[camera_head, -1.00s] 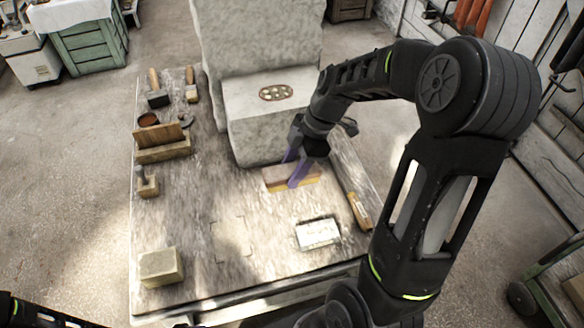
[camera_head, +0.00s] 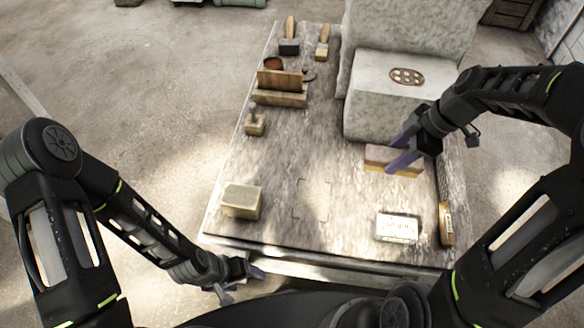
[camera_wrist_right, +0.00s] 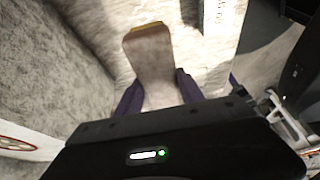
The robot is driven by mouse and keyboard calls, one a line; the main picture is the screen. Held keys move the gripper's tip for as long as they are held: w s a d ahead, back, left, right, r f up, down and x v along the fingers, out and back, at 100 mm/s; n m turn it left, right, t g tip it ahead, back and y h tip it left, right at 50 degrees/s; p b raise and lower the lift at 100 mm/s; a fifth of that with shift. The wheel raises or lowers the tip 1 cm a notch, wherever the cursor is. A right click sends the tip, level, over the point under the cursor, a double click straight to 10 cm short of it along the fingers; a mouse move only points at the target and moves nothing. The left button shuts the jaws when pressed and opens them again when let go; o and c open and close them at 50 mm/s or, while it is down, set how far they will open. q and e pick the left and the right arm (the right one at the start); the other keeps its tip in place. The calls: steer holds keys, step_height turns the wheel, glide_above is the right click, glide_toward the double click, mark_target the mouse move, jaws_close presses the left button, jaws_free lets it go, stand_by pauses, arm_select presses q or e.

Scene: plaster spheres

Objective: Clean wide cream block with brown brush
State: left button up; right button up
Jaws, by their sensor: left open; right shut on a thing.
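A cream block (camera_head: 241,201) sits near the front left corner of the table in the head view. A brown-topped brush (camera_head: 378,158) with a yellowish lower edge is at the right, in front of the stone. My right gripper (camera_head: 397,156) is shut on this brush; in the right wrist view the brush (camera_wrist_right: 150,58) shows between the purple fingers. I cannot tell whether the brush touches the tabletop. My left gripper (camera_head: 245,282) is open and empty, low by the table's front edge, below the cream block.
A white block with lettering (camera_head: 397,228) and a wooden-handled tool (camera_head: 446,224) lie at the front right. A large stone (camera_head: 375,112) fills the back right. A wooden holder (camera_head: 280,96), a small stamp-like tool (camera_head: 254,124) and brushes (camera_head: 289,45) line the left side. The table's middle (camera_head: 312,180) is clear.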

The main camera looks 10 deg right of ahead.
steer(key=w+a+r+m+t+h, duration=0.3)
steer(key=w+a+r+m+h, duration=0.1)
steer(key=w+a+r+m, duration=0.6)
steer(key=w+a+m, duration=0.2)
steer(key=m, duration=0.1)
steer(key=shift+r+m, duration=0.35)
steer(key=shift+m, duration=0.05)
